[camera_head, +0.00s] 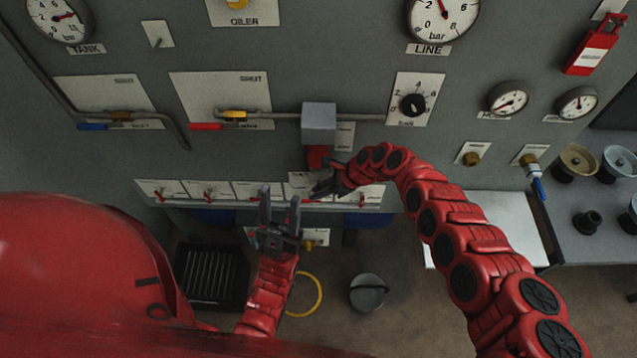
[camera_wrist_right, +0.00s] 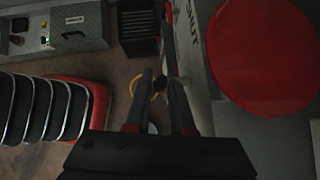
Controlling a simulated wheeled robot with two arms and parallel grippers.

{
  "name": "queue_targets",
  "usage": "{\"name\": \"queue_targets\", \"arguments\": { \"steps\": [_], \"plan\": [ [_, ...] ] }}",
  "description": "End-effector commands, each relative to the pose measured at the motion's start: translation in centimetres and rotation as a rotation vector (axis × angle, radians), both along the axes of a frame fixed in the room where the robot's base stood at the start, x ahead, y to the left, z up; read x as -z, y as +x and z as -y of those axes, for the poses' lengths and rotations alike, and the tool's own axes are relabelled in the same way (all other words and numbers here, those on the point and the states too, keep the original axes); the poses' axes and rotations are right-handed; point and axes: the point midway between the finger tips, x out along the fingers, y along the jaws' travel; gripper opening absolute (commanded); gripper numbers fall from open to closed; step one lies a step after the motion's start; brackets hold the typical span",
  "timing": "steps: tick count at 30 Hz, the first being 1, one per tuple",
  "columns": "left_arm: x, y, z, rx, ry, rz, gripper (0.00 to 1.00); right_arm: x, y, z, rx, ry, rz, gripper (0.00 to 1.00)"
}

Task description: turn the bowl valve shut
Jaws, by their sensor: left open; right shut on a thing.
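A grey filter housing (camera_head: 319,118) with a red bowl (camera_head: 318,157) under it is on the panel in the head view. The bowl also appears as a large red disc in the right wrist view (camera_wrist_right: 265,55). My right gripper (camera_head: 322,188) is just below the bowl, shut on a small dark thing (camera_wrist_right: 160,84) that appears to be the bowl valve's handle. Its details are hidden by the fingers and shadow. A plate marked SHUT (camera_wrist_right: 188,38) is beside it. My left gripper (camera_head: 279,200) is open and empty, fingers up, left of the right gripper.
A row of small red-handled valves (camera_head: 209,195) runs along the panel's lower edge, behind my grippers. A blue lever (camera_head: 93,127) and a red lever (camera_head: 206,126) are higher left. A bucket (camera_head: 368,292), yellow ring (camera_head: 305,296) and black crate (camera_head: 211,275) are on the floor.

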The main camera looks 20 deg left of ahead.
Motion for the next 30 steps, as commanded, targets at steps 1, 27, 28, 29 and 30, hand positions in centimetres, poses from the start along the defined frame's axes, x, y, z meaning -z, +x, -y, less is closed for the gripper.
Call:
{"name": "queue_targets", "arguments": {
  "steps": [1,27,28,29,30],
  "plan": [
    [-0.56,0.0,0.0,0.0,0.0,0.0,0.5,-0.27,-0.01,-0.02,-0.001,-0.016,0.005,0.0],
    [-0.99,-0.01,0.0,0.0,0.0,0.0,0.5,0.0,0.05,-0.05,0.0,-0.053,0.017,0.33],
    [-0.97,0.0,0.0,0.0,0.0,0.0,0.5,0.0,0.05,-0.05,0.0,-0.053,0.017,0.33],
    [-0.99,-0.01,0.0,0.0,0.0,0.0,0.5,0.01,0.05,-0.05,0.0,-0.053,0.017,0.33],
    [-0.97,0.0,0.0,0.0,0.0,0.0,0.5,-0.02,0.05,-0.03,0.001,-0.053,0.016,0.33]
  ]
}}
